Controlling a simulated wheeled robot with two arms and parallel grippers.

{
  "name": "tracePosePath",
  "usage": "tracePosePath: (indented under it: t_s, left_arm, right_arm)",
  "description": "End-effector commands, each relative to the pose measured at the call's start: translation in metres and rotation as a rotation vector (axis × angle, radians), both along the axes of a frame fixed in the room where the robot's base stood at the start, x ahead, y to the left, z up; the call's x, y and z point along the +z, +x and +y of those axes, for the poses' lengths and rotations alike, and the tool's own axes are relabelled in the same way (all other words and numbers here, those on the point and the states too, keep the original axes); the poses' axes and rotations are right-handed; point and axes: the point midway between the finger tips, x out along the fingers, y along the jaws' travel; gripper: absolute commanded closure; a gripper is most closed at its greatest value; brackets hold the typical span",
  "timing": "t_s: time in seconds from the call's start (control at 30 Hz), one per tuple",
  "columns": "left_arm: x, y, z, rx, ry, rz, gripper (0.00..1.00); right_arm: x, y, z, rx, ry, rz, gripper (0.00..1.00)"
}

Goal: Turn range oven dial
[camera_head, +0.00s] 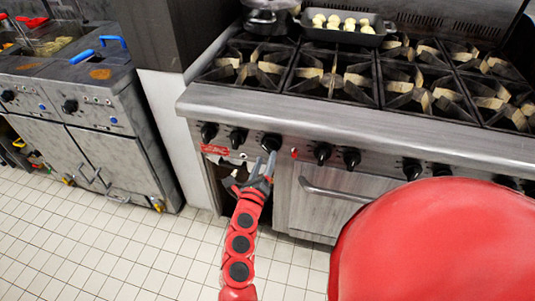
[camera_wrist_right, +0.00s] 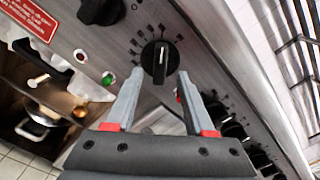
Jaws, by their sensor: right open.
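The oven dial (camera_head: 271,142) is a round black knob on the steel front panel of the range (camera_head: 350,130). In the right wrist view the dial (camera_wrist_right: 160,57) sits at the top centre, with dark marks on the panel around it and its grip ridge roughly upright in the picture. My right gripper (camera_head: 264,160) is open and empty, just in front of and below the dial. In the wrist view its fingertips (camera_wrist_right: 159,76) point at the dial, one on either side of its lower part. I cannot tell whether they touch it. My left gripper is out of view.
Other black knobs (camera_head: 323,152) line the panel on both sides. Below are an oven door handle (camera_head: 335,192) and an open compartment with a pan (camera_wrist_right: 40,120). A tray of pale round food (camera_head: 345,36) and a pot (camera_head: 268,20) stand on the burners. Fryers (camera_head: 85,100) stand left.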

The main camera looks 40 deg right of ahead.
Motion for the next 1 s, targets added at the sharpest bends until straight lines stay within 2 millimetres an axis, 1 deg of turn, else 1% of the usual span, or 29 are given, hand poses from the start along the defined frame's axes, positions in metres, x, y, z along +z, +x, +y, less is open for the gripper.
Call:
tracePosePath:
  t_s: [0.03,0.2,0.37,0.57,0.6,0.77,0.8,0.9,1.0]
  left_arm:
    - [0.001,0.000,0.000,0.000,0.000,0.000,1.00]
    - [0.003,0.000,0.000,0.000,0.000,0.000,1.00]
    - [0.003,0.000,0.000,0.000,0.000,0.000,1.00]
    - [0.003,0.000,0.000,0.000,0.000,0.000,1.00]
    - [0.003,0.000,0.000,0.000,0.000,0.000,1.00]
    - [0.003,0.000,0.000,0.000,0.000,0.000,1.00]
    - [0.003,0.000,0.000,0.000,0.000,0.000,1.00]
    - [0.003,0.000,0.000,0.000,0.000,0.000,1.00]
    - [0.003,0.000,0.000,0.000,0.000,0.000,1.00]
  right_arm:
    - [0.001,0.005,-0.006,-0.002,-0.001,0.000,0.46]
    - [0.001,0.016,-0.019,0.000,-0.002,0.001,0.46]
    - [0.000,0.019,-0.023,0.001,-0.003,0.002,0.46]
    - [0.000,0.020,-0.023,0.001,-0.001,0.001,0.46]
    - [0.000,0.019,-0.023,0.001,-0.001,0.001,0.48]
    - [0.000,0.020,-0.023,0.001,-0.001,0.001,0.77]
    - [0.000,0.020,-0.023,0.001,-0.001,0.001,0.84]
    - [0.000,0.019,-0.023,0.001,-0.001,0.001,1.00]
    - [0.000,0.020,-0.023,0.001,-0.001,0.001,1.00]
